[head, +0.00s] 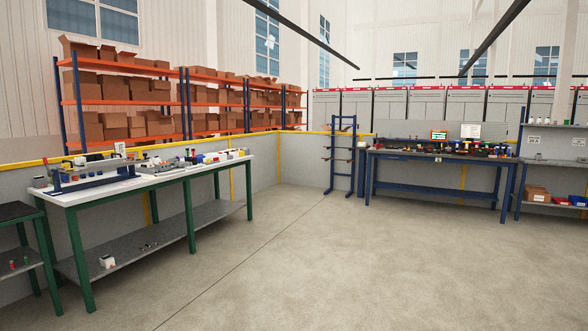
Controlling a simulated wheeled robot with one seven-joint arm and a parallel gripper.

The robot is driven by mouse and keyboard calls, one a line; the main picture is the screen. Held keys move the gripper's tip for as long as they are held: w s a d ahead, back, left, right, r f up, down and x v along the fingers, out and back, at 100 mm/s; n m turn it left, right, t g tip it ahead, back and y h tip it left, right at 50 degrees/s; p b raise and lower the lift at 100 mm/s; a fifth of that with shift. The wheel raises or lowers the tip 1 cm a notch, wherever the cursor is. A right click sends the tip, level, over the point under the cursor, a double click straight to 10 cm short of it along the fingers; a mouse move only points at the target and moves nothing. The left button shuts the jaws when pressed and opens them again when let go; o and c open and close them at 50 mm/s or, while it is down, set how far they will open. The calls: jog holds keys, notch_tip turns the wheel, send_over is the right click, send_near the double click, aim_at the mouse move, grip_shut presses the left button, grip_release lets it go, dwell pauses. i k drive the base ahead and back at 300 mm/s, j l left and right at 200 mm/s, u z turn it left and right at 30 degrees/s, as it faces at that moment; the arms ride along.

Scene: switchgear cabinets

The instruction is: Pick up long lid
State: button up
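I cannot make out the long lid for certain among the small parts in the head view. A green-legged workbench (75,199) with a white top stands at the left. On its top are a long blue rail-like assembly (97,180) and many small parts. Two blue workbenches stand farther back; the middle one (430,190) holds many coloured items and two small screens. My gripper is not in the frame, so its state and anything it holds are hidden.
Open concrete floor (300,255) fills the middle and front. A dark-topped table (16,211) is at the left edge. A blue rack (331,160) stands in the far corner. Orange shelves with cardboard boxes (100,122) stand behind a low grey wall with a yellow rail.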

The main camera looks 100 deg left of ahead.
aim_at(170, 173)
jog(key=u, duration=3.85)
jog(key=i+z, duration=0.2)
jog(key=i, duration=2.15)
jog(key=i+u, duration=0.15)
jog(key=i, duration=0.4)
jog(key=i+l+u, duration=0.15)
jog(key=i, duration=0.4)
jog(key=i+l+u, duration=0.1)
jog(key=i, duration=0.4)
jog(key=i+l+u, duration=0.15)
jog(key=i+l, duration=0.15)
jog(key=i, duration=0.25)
jog(key=i+l+u, duration=0.35)
jog(key=i, duration=0.25)
jog(key=i+l+u, duration=0.1)
jog(key=u, duration=0.3)
jog(key=l+u, duration=0.25)
jog(key=u, duration=0.2)
jog(key=i+l+u, duration=0.15)
jog(key=l+u, duration=0.15)
jog(key=l, duration=0.65)
jog(key=l+u, duration=0.25)
jog(key=l, duration=0.75)
